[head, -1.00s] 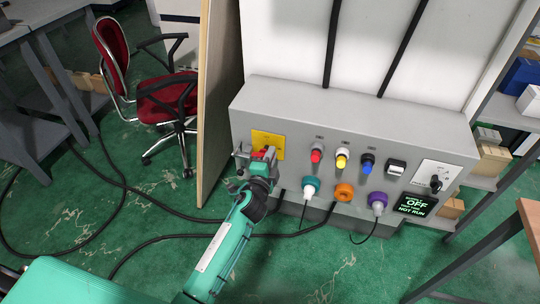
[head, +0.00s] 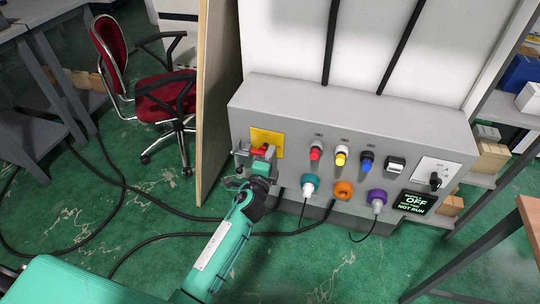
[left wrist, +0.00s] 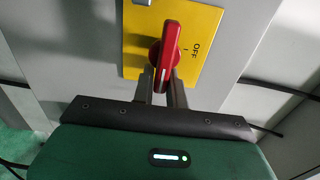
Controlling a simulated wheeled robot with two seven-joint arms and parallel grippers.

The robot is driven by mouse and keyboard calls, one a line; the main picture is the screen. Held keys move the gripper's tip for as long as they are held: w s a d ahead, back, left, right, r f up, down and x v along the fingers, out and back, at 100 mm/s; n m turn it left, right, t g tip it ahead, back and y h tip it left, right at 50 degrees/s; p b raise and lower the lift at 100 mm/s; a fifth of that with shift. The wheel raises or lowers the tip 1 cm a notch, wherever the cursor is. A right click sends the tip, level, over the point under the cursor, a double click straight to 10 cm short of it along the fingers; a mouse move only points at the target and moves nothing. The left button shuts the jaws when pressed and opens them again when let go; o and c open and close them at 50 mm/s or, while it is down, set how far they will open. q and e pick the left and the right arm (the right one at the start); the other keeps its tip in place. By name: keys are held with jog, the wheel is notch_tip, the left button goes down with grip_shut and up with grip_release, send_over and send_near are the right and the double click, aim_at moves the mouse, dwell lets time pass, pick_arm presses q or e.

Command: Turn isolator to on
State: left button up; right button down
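The isolator is a red rotary handle (left wrist: 168,55) on a yellow plate (left wrist: 205,30) printed OFF. The plate (head: 267,141) sits at the left end of the grey control box in the head view. My left gripper (head: 256,158) is at the handle. In the left wrist view its two fingers (left wrist: 161,90) stand close on either side of the handle's lower end and look shut on it. The handle is slightly tilted in that view. The small display (head: 414,203) at the box's right end reads OFF and NOT RUN. My right gripper is not in view.
The grey control box (head: 300,100) also carries red, yellow and blue connectors, a lower row of teal, orange and purple ones, and a black knob (head: 435,180). A wooden panel (head: 215,100) and a red chair (head: 165,95) stand left. Cables lie on the green floor.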

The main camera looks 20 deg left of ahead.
pick_arm(q)
jog(key=o, duration=0.3)
jog(key=shift+o, duration=0.2)
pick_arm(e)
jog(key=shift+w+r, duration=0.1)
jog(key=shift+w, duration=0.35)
pick_arm(q)
jog(key=s, duration=1.3)
jog(key=shift+s+a+b, duration=0.2)
jog(key=shift+s+b, duration=0.2)
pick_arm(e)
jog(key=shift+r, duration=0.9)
pick_arm(q)
jog(key=shift+f, duration=0.1)
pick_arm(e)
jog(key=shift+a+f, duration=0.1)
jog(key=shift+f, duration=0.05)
